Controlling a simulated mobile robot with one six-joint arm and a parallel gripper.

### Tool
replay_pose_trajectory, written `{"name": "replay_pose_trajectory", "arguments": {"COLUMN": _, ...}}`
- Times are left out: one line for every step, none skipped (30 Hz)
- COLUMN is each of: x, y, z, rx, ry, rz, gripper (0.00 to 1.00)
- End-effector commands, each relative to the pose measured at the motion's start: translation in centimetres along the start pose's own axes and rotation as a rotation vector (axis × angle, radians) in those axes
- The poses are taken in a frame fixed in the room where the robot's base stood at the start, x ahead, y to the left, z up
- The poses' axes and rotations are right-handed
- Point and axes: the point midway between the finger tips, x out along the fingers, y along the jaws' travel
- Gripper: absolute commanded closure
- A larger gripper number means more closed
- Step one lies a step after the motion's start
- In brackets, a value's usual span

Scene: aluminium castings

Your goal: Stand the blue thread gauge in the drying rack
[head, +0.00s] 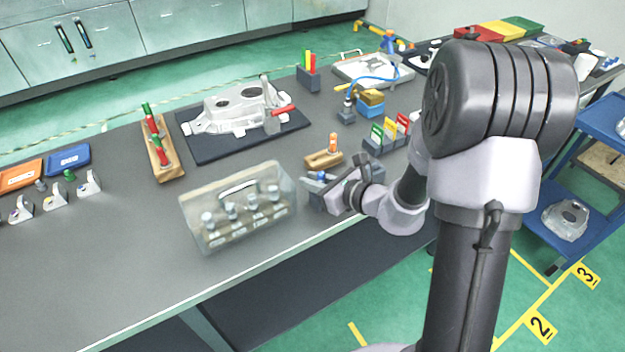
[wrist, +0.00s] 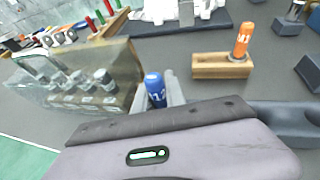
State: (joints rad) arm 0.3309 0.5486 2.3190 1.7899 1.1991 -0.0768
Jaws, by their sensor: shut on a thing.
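The blue thread gauge (wrist: 155,88), with white marking on its handle, is between the grey fingers of my gripper (wrist: 160,96) in the wrist view. Its lower part is hidden by the gripper body. In the head view my gripper (head: 322,180) is low over the front of the bench, right of a clear bin, with only a bit of blue showing. A small wooden block (wrist: 210,66) with an orange gauge (wrist: 243,40) upright at its right end stands beyond the gripper; it also shows in the head view (head: 318,161). I cannot tell for certain which holder is the drying rack.
The clear bin (head: 190,215) holds several capped bottles, close left of my gripper. A wooden holder (head: 168,166) with red and green gauges stands farther left. A casting (head: 235,110) lies on a dark mat. A grey holder with coloured cards (head: 378,147) stands at right.

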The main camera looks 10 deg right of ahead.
Motion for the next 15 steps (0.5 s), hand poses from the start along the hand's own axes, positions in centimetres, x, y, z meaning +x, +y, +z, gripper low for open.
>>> {"name": "replay_pose_trajectory", "arguments": {"x": 0.09, "y": 0.0, "z": -0.21, "rx": 0.0, "ry": 0.0, "rz": 0.0, "gripper": 1.0}}
{"name": "replay_pose_trajectory", "arguments": {"x": 0.12, "y": -0.01, "z": -0.28, "rx": 0.0, "ry": 0.0, "rz": 0.0, "gripper": 1.0}}
{"name": "replay_pose_trajectory", "arguments": {"x": 0.16, "y": 0.0, "z": -0.37, "rx": 0.0, "ry": 0.0, "rz": 0.0, "gripper": 1.0}}
{"name": "replay_pose_trajectory", "arguments": {"x": 0.16, "y": -0.01, "z": -0.36, "rx": 0.0, "ry": 0.0, "rz": 0.0, "gripper": 0.83}}
{"name": "replay_pose_trajectory", "arguments": {"x": 0.13, "y": 0.0, "z": -0.3, "rx": 0.0, "ry": 0.0, "rz": 0.0, "gripper": 0.77}}
{"name": "replay_pose_trajectory", "arguments": {"x": 0.12, "y": 0.0, "z": -0.28, "rx": 0.0, "ry": 0.0, "rz": 0.0, "gripper": 0.69}}
{"name": "replay_pose_trajectory", "arguments": {"x": 0.11, "y": -0.01, "z": -0.27, "rx": 0.0, "ry": 0.0, "rz": 0.0, "gripper": 0.63}}
{"name": "replay_pose_trajectory", "arguments": {"x": 0.11, "y": 0.0, "z": -0.27, "rx": 0.0, "ry": 0.0, "rz": 0.0, "gripper": 0.59}}
{"name": "replay_pose_trajectory", "arguments": {"x": 0.11, "y": 0.0, "z": -0.26, "rx": 0.0, "ry": 0.0, "rz": 0.0, "gripper": 0.59}}
{"name": "replay_pose_trajectory", "arguments": {"x": 0.11, "y": 0.0, "z": -0.26, "rx": 0.0, "ry": 0.0, "rz": 0.0, "gripper": 0.59}}
{"name": "replay_pose_trajectory", "arguments": {"x": 0.11, "y": 0.0, "z": -0.26, "rx": 0.0, "ry": 0.0, "rz": 0.0, "gripper": 0.59}}
{"name": "replay_pose_trajectory", "arguments": {"x": 0.11, "y": 0.0, "z": -0.26, "rx": 0.0, "ry": 0.0, "rz": 0.0, "gripper": 0.59}}
{"name": "replay_pose_trajectory", "arguments": {"x": 0.11, "y": 0.0, "z": -0.26, "rx": 0.0, "ry": 0.0, "rz": 0.0, "gripper": 0.59}}
{"name": "replay_pose_trajectory", "arguments": {"x": 0.11, "y": 0.0, "z": -0.26, "rx": 0.0, "ry": 0.0, "rz": 0.0, "gripper": 0.59}}
{"name": "replay_pose_trajectory", "arguments": {"x": 0.11, "y": 0.0, "z": -0.27, "rx": 0.0, "ry": 0.0, "rz": 0.0, "gripper": 0.59}}
